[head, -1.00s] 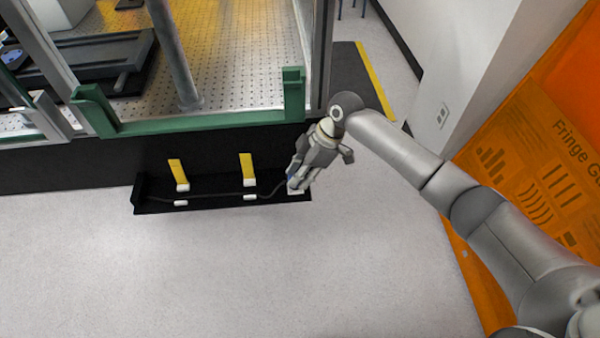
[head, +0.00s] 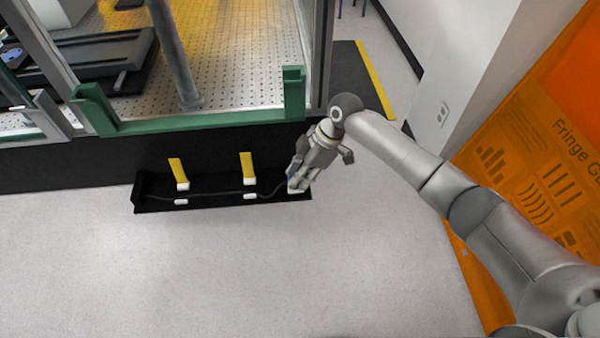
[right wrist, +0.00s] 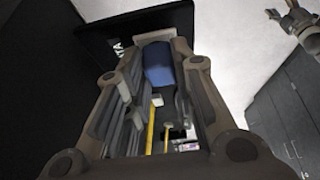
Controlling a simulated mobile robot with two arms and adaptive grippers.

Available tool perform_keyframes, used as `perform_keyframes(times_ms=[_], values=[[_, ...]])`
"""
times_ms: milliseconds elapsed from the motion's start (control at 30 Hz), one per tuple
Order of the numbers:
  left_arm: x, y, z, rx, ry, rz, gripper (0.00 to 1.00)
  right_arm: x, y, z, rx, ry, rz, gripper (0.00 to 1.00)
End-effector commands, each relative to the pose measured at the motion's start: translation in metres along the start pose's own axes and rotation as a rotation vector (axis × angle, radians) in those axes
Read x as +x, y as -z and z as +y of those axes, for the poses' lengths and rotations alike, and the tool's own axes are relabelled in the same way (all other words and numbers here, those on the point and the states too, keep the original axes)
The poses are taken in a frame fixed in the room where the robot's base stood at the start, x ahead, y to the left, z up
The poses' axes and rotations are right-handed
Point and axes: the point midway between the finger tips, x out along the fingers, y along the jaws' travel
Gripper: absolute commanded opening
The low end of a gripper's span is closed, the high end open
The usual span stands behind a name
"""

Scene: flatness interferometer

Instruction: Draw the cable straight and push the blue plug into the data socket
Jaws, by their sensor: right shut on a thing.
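My right gripper (head: 294,186) is shut at the right end of a black tray. In the right wrist view, the blue plug (right wrist: 158,65) sits between its fingers (right wrist: 160,75). In the head view only a sliver of blue shows beside the fingers. The dark cable (head: 222,193) runs along the tray past white clips and bends up near the gripper. White lettering (right wrist: 115,48) shows on a black surface beside the plug; the data socket cannot be made out clearly. My left gripper appears to show at the top right of the wrist view (right wrist: 283,14), its jaws unclear.
The black tray (head: 222,205) lies below the dark base of a green-framed enclosure (head: 200,122). Two yellow tabs (head: 177,168) (head: 247,165) rise behind the cable. Light floor (head: 220,275) in front is clear. An orange panel (head: 540,165) stands at the right.

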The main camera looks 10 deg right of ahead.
Motion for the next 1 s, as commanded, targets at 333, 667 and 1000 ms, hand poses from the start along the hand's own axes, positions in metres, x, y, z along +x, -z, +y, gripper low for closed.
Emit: perform_keyframes(times_ms=[333, 667, 1000], values=[[0.0036, -0.0003, -0.0001, 0.0, 0.0, 0.0, 0.56, 0.0054, -0.0023, 0.0001, 0.0, 0.0, 0.0, 0.0], [0.0036, -0.0003, -0.0002, 0.0, 0.0, 0.0, 0.56, 0.0057, -0.0025, 0.0001, 0.0, 0.0, 0.0, 0.49], [0.0036, -0.002, -0.0027, 0.0, 0.003, -0.002, 0.56, 0.0003, -0.0026, 0.0006, 0.0, -0.002, 0.001, 0.49]])
